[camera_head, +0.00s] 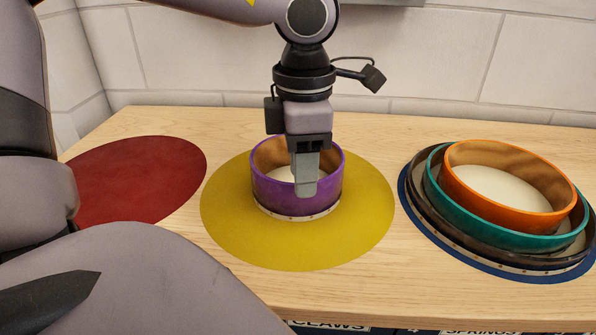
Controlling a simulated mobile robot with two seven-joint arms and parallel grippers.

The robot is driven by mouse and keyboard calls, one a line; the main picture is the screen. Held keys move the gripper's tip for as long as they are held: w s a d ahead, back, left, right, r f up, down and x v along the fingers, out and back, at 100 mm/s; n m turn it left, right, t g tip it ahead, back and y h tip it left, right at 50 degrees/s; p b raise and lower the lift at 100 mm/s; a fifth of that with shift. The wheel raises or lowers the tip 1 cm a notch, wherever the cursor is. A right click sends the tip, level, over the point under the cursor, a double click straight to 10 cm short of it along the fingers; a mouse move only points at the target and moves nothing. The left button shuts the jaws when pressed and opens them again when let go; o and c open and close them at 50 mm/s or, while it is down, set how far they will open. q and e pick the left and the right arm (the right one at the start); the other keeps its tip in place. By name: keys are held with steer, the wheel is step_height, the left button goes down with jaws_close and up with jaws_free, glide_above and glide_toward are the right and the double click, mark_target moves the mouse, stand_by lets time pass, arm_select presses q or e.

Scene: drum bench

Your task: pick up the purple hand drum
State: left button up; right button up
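The purple hand drum (265,190) stands open side up on a round yellow mat (225,215) near the middle of the bench. My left gripper (305,183) points straight down at the drum. A grey finger overlaps the drum's near wall, its tip below the rim line. The other finger is hidden behind it, so I cannot tell whether they are closed on the wall. The drum looks level and appears to rest on the mat. My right gripper is not in view.
An orange drum (510,212), a teal drum (505,237) and a dark drum (480,255) are nested on a blue mat (499,271) at right. A red mat (140,178) at left is bare where visible. A tiled wall (170,45) stands behind the wooden bench (230,125).

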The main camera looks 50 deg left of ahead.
mark_target(304, 218)
arm_select(q)
steer(key=f, duration=0.5)
steer(key=shift+w+f, duration=0.2)
steer(key=shift+f, duration=0.1)
steer(key=shift+r, duration=0.1)
jaws_close()
